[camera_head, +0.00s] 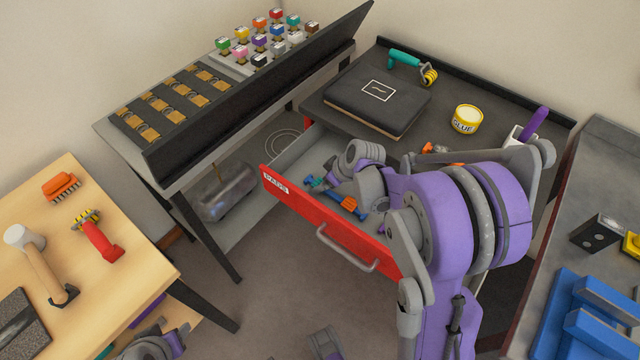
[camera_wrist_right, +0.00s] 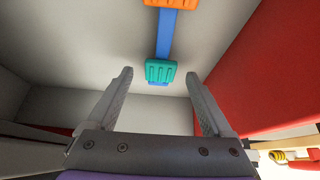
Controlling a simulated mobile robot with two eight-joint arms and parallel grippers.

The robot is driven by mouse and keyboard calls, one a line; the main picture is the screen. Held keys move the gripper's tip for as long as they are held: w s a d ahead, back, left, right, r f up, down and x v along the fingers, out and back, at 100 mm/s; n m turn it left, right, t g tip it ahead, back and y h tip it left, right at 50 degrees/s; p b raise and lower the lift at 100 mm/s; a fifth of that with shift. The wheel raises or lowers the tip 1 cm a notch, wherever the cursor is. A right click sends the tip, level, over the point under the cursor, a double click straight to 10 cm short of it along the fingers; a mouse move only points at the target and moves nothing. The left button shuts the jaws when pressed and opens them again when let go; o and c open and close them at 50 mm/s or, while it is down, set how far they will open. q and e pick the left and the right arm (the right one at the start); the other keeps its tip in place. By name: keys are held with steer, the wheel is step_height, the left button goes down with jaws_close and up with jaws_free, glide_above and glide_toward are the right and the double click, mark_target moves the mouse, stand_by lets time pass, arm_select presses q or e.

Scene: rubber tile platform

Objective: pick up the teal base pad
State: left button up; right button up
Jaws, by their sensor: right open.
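The teal base pad (camera_wrist_right: 161,72) is a small ribbed block at the near end of a blue bar (camera_wrist_right: 164,36), with an orange ribbed block (camera_wrist_right: 172,3) at the other end. In the head view the teal pad (camera_head: 313,182) shows in the open red-fronted drawer (camera_head: 330,222), partly hidden by my right gripper. My right gripper (camera_wrist_right: 160,74) is open and empty, and reaches down into the drawer. In the wrist view the teal pad appears between its fingertips, with space on both sides. Part of my left arm shows at the bottom left of the head view; its fingers are out of sight.
The drawer's red front with its grey handle (camera_head: 347,250) and its pale walls bound the space around my right gripper. Above the drawer, the dark desk holds a black case (camera_head: 376,100) and a glue tub (camera_head: 467,118). A wooden bench (camera_head: 120,235) stands left.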

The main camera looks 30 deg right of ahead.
steer(key=c, duration=1.2)
steer(key=shift+r, duration=0.1)
